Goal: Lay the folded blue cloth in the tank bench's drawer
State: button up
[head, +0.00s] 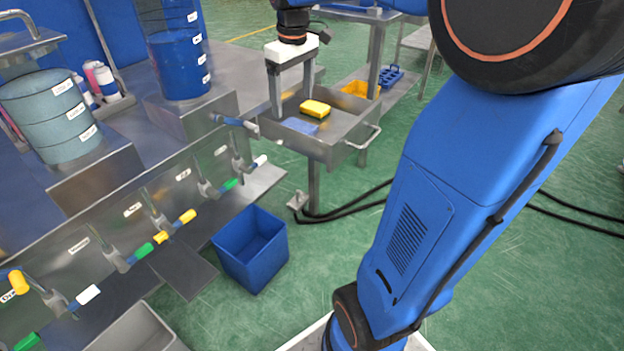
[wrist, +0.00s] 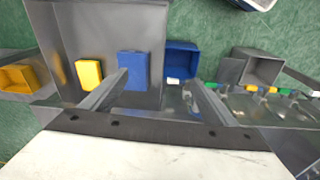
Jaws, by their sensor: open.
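The folded blue cloth (head: 300,126) lies flat inside the open steel drawer (head: 352,152), near its left side. The cloth also shows in the wrist view (wrist: 133,70), beside the left finger. My gripper (head: 292,103) is open and empty, with its fingers pointing down over the drawer's left part. The gap between fingertips and cloth is hard to judge.
A yellow sponge (head: 315,109) lies in the drawer, apart from the cloth. A blue bin (head: 250,250) stands on the floor below. Valves with coloured handles (head: 188,217) line the tank bench's front. A yellow tray (head: 356,89) and blue rack (head: 388,77) sit on a shelf behind.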

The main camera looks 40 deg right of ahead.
jog(key=s+a+f+m+t, duration=0.1)
jog(key=s+a+f, duration=0.2)
jog(key=s, duration=0.4)
jog(key=s+a+f+m+t, duration=0.1)
jog(key=s+a+f, duration=0.2)
jog(key=s, duration=0.5)
jog(key=s+a+f+m+t, duration=0.1)
jog(key=s+a+f, duration=0.2)
jog(key=s, duration=0.5)
jog(key=shift+a+f+t, duration=0.3)
jog(key=shift+a+f, duration=0.05)
